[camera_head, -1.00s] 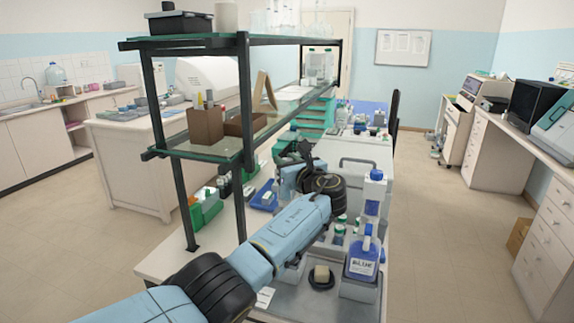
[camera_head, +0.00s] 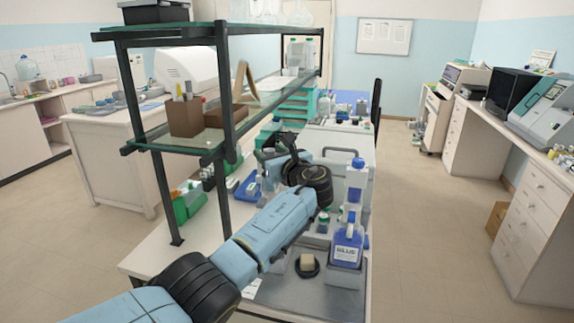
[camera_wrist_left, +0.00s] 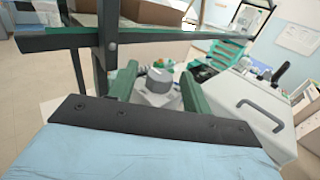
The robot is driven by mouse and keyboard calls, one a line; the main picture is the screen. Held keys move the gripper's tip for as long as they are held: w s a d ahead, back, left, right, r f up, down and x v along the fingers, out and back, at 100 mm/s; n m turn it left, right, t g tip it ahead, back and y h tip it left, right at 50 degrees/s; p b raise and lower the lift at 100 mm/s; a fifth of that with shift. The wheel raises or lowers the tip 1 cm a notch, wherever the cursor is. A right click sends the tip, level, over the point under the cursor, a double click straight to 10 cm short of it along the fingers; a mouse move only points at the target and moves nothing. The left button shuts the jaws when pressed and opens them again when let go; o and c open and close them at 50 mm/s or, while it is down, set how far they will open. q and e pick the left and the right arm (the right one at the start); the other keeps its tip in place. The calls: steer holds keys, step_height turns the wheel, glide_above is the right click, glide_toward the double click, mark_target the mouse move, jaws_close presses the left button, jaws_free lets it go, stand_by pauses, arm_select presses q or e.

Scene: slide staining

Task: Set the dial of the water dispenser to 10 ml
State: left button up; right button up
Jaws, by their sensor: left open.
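My left gripper (camera_head: 283,143) is at the end of the blue arm, over the bench beside the shelf; its fingertips are small and dark in the head view. In the left wrist view my left gripper (camera_wrist_left: 160,85) has its two green fingers wide apart. A grey round knob (camera_wrist_left: 158,78), which looks like the dial of the water dispenser, shows between the fingers on a pale body (camera_wrist_left: 157,97). I see a gap on both sides of it. The scale marks are too small to read. In the head view I cannot make out the dial. My right gripper is out of view.
A glass shelf rack with dark posts (camera_head: 226,85) stands close left of the arm. A bottle labelled BLUE (camera_head: 347,246) and a blue-capped bottle (camera_head: 355,178) stand to the right. A white box with a dark handle (camera_wrist_left: 252,108) is right of the fingers.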

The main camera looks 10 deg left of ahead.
arm_select(q)
steer(key=v, duration=1.2)
steer(key=shift+b, duration=0.35)
steer(key=shift+s, duration=0.1)
